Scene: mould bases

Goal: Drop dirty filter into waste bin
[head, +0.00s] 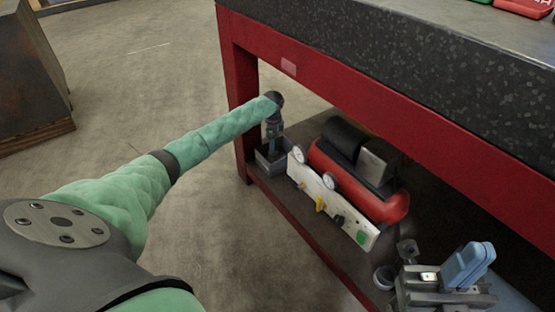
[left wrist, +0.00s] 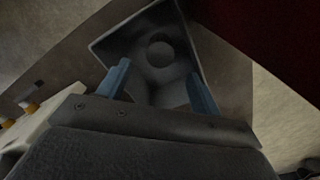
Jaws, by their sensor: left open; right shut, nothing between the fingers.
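The waste bin is a small open grey box (head: 270,160) on the lower shelf, by the red table leg. In the left wrist view its grey wall (left wrist: 115,45) shows close ahead. A round grey object with a paler round centre (left wrist: 160,48) shows inside it; it looks like the filter, but the dim light hides detail. My left gripper (head: 273,143) points down over the bin. Its blue fingers (left wrist: 160,88) are apart, with nothing held between them. My right gripper (head: 468,266) is at the lower right, its blue fingers together and empty.
A red and black compressor (head: 385,200) with a pale gauge panel (head: 325,203) stands on the shelf right of the bin. The red bench frame (head: 400,120) and dark worktop (head: 430,50) overhang it. Open floor (head: 150,90) lies left.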

